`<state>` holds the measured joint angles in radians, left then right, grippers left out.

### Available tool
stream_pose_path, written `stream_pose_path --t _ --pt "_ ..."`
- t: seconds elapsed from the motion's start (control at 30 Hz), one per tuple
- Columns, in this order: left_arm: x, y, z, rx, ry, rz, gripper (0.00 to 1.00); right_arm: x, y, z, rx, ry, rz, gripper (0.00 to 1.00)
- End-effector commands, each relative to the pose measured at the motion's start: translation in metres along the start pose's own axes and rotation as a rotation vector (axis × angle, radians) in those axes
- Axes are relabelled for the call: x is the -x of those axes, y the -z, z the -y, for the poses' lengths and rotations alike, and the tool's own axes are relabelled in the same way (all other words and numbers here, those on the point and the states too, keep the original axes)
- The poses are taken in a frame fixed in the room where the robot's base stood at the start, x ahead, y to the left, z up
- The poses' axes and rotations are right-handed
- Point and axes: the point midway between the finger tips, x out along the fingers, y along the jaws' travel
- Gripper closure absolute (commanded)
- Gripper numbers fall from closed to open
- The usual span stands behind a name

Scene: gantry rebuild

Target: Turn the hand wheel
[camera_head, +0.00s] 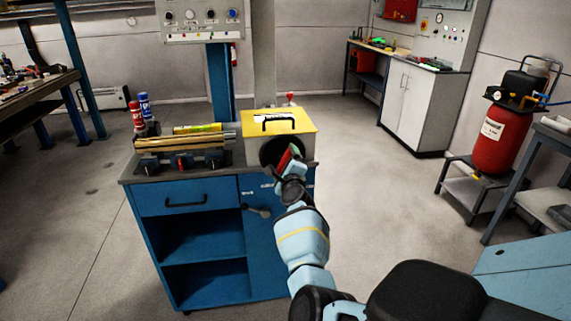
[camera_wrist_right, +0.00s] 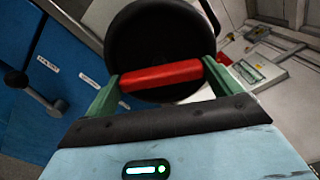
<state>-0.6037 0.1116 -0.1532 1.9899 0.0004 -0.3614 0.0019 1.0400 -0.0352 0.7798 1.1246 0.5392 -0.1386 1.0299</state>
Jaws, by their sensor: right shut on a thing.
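The hand wheel (camera_wrist_right: 150,30) is a black disc with a red handle (camera_wrist_right: 162,76) in the right wrist view. In the head view the dark wheel (camera_head: 268,152) shows on the front of the yellow-topped machine (camera_head: 309,124), partly hidden by my right gripper. My right gripper (camera_head: 291,160) reaches it from below. In the wrist view its green fingers (camera_wrist_right: 160,82) stand at either end of the red handle and are shut on it. My left gripper is not in view.
The machine stands on a blue cabinet (camera_head: 190,197) with open shelves. A lever with a ball end (camera_head: 258,211) sticks out of the cabinet front. A red tank (camera_head: 501,135) stands on the right. Open floor lies between cabinet and tank.

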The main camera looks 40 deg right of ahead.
Motion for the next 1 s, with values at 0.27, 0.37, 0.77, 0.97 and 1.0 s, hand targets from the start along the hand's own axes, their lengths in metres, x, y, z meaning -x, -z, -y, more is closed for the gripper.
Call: stream_pose_path --t 0.27,0.37,0.77,0.97,1.0 --pt "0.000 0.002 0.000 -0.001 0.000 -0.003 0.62 0.000 0.000 0.002 -0.007 0.004 -0.001 0.50" --pt "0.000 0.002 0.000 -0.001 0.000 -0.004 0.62 0.000 0.000 0.002 -0.006 0.004 -0.001 0.50" --pt "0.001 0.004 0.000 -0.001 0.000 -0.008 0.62 0.003 0.000 0.000 -0.005 0.001 0.000 0.00" --pt "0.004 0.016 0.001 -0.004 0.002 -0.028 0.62 0.024 -0.002 0.003 -0.007 0.003 0.002 0.00" --pt "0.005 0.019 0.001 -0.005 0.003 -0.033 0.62 0.029 -0.002 0.003 -0.007 0.003 0.001 0.00"
